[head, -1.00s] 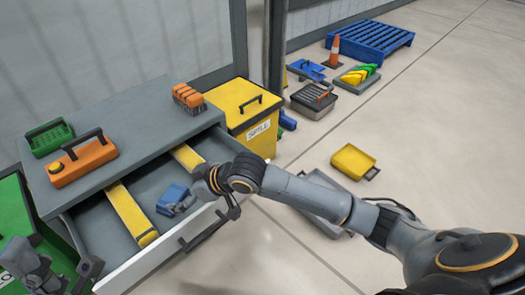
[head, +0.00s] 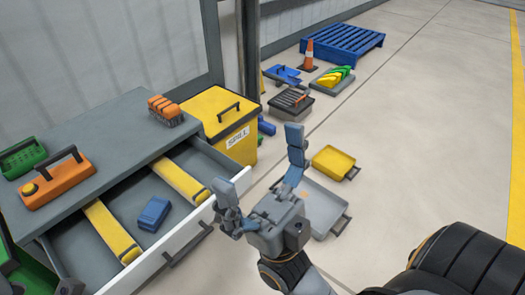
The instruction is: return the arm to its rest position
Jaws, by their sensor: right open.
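My right gripper (head: 262,172) is open and empty, raised in front of the drawer with its blue-tipped fingers spread wide. Its arm comes in from the bottom right. A blue block (head: 154,213) lies in the middle compartment of the open grey drawer (head: 190,228), apart from the gripper. Of my left arm, at most a small dark part shows at the bottom left edge; its gripper fingers do not show.
An orange case (head: 62,183), a green crate (head: 20,158) and an orange brush (head: 165,110) stand on the cabinet top. A yellow spill bin (head: 225,117) stands behind the drawer. Yellow (head: 333,160) and grey trays (head: 318,208) lie on the floor. The right floor is clear.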

